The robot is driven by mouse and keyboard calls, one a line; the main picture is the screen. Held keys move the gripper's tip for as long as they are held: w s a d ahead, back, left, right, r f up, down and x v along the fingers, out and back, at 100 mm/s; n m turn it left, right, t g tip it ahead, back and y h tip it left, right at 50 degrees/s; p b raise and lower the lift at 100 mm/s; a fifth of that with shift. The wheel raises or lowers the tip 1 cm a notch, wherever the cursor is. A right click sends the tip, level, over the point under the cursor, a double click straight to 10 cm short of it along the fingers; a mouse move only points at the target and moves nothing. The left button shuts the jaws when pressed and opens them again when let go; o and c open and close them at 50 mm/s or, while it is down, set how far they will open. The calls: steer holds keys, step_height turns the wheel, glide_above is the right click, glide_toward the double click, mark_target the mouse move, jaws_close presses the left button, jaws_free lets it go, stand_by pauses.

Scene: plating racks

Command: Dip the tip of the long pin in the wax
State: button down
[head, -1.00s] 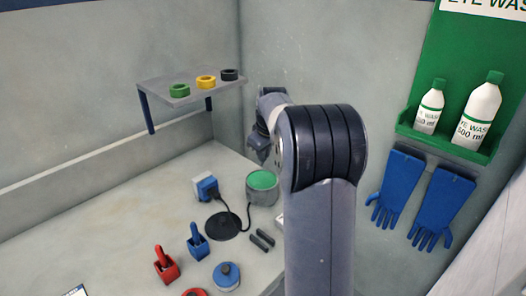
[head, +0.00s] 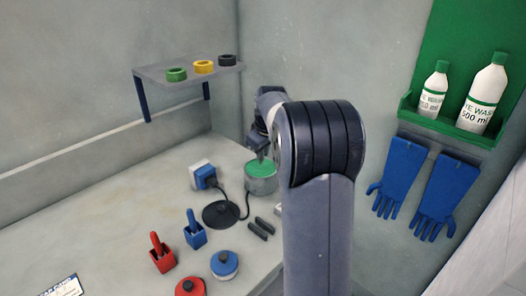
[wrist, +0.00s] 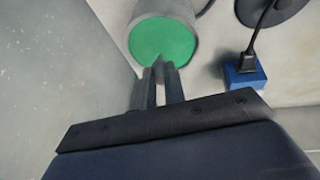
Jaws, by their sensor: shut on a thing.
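A grey pot (head: 261,184) stands near the back corner of the bench and holds green wax (head: 256,169). In the wrist view the round green wax surface (wrist: 160,36) shows past the fingertips. My gripper (wrist: 160,72) is over the near side of the pot in that view, its fingers close together. A thin grey piece, the long pin (wrist: 158,62), shows small between the fingertips. Most of it is hidden, and I cannot tell if its tip touches the wax. In the head view my gripper (head: 262,155) is just above the pot, partly hidden by my arm.
Two dark bars (head: 261,228) lie in front. Red (head: 162,253) and blue (head: 195,230) holders stand further forward. A shelf (head: 160,72) carries three rings.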

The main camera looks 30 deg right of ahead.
steer(key=shift+f+b, duration=0.3)
steer(key=shift+f, duration=0.4)
stand_by(1.6)
step_height(320, 180, up, 7)
steer(key=p, duration=0.6)
steer(key=shift+r, duration=0.15)
stand_by(0.7)
